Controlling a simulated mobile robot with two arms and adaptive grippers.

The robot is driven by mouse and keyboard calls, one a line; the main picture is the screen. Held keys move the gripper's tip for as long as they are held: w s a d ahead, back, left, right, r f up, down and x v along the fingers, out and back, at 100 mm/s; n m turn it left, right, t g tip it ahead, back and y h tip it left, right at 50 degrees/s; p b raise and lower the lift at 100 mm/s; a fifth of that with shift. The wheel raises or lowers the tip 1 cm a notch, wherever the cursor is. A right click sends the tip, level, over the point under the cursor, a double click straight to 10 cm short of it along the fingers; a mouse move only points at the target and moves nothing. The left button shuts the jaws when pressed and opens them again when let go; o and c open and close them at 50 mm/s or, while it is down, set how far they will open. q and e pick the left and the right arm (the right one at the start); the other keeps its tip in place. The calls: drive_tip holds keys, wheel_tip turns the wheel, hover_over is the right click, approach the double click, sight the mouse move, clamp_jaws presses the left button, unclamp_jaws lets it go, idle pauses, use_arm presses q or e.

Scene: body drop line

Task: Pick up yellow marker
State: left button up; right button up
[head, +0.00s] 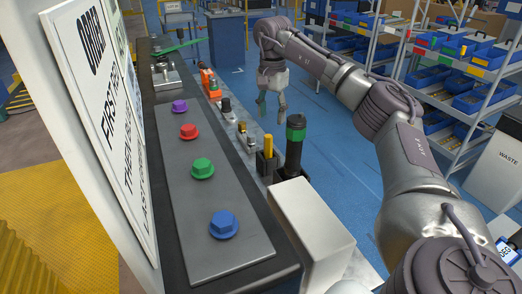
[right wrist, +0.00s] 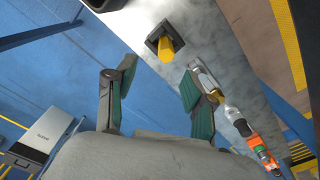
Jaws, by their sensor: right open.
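The yellow marker (head: 268,145) stands upright in a small dark holder (head: 265,164) on the side ledge of the bench. In the right wrist view the marker (right wrist: 166,49) and its square dark holder (right wrist: 157,33) lie beyond the fingertips, near the top middle. My right gripper (head: 271,110) hangs with its fingers pointing down, farther along the ledge than the marker and out over the blue floor. Its green-padded fingers (right wrist: 154,90) are apart, with nothing between them. My left gripper is not in view.
A black tool with a green band (head: 295,133) stands right beside the marker. Small fittings and an orange tool (head: 210,84) line the ledge. A grey plate (head: 205,150) carries purple, red, green and blue bolts. Shelves of blue bins (head: 485,100) stand at right.

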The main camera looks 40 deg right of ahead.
sight(268, 146)
wheel_tip(268, 146, down, 7)
drive_tip(key=shift+w+r+p, duration=0.1)
drive_tip(key=shift+r+p, duration=0.05)
drive_tip(key=shift+p, duration=0.3)
drive_tip(key=f, duration=0.1)
drive_tip(key=f+p, duration=0.1)
drive_tip(key=f, duration=0.1)
drive_tip(key=f+p, duration=0.1)
drive_tip(key=shift+w+a+f, duration=0.1)
drive_tip(key=shift+w+f, duration=0.3)
drive_tip(key=shift+f, duration=0.3)
clamp_jaws()
